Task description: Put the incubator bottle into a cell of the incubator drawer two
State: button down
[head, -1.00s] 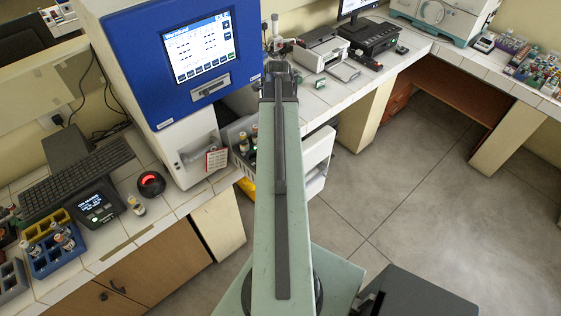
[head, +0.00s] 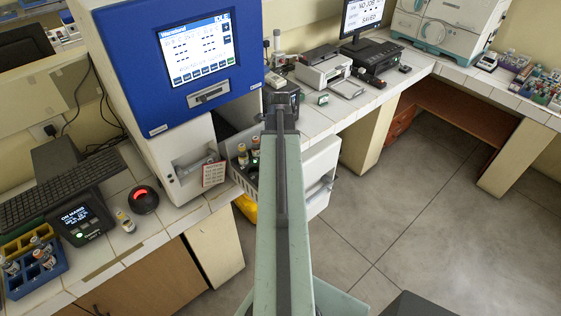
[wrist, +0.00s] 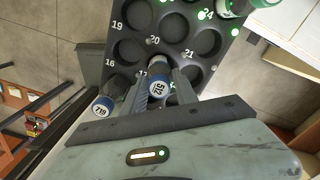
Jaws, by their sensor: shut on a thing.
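In the wrist view, my gripper (wrist: 163,84) is shut on the incubator bottle (wrist: 157,88), which has a blue-and-white cap with a number on it. It is over the dark drawer tray (wrist: 172,55) with round numbered cells, close to cells 17 and 20. I cannot tell whether the bottle's lower end is inside a cell. Several cells nearby look empty. In the head view, the open drawer (head: 240,180) sticks out below the blue and white incubator (head: 160,60); my arm hides the gripper and the held bottle there.
Another blue-capped bottle (wrist: 103,107) stands left of my fingers. A green-lit bottle (wrist: 228,8) is at the tray's far right. In the head view, several bottles (head: 243,155) stand in the drawer's left part. The bench holds a blue rack (head: 38,275) and a lone bottle (head: 125,220).

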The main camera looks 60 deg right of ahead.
jog(key=shift+f, duration=0.2)
jog(key=c, duration=0.9)
grip_release()
jog(key=shift+c, duration=0.2)
jog(key=shift+r, duration=0.1)
notch_tip(320, 180, up, 12)
jog(key=p, duration=1.2)
jog(key=shift+r, duration=0.15)
